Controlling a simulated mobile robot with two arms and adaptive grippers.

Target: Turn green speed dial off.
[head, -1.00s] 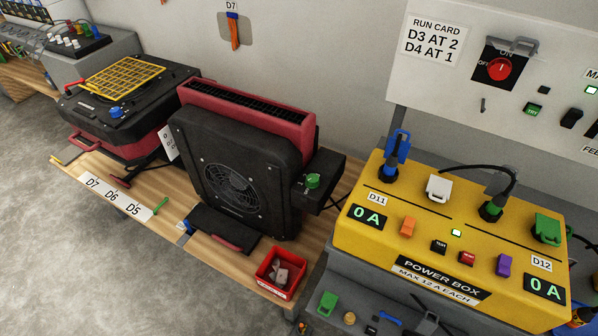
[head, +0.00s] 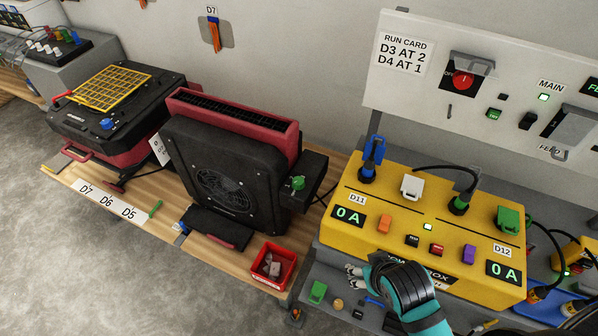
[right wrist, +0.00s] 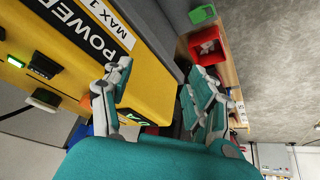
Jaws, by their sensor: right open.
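The green speed dial (head: 298,183) sits on a small black box (head: 308,180) on the right side of the upright black and red fan dryer (head: 225,170). Its pointer setting is too small to read. My right gripper (head: 355,276) is in front of the yellow power box, below and to the right of the dial and well apart from it. In the right wrist view its two fingers (right wrist: 158,82) are spread with nothing between them. I cannot make out the dial in that view. My left gripper is out of view.
The yellow power box (head: 345,238) stands right of the bench, its displays reading 0 A, with plugs and switches on top. A red bin (head: 289,262) sits at the bench's front corner. A second dryer (head: 112,118) with a blue dial lies left. The wall panel (head: 420,80) rises behind.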

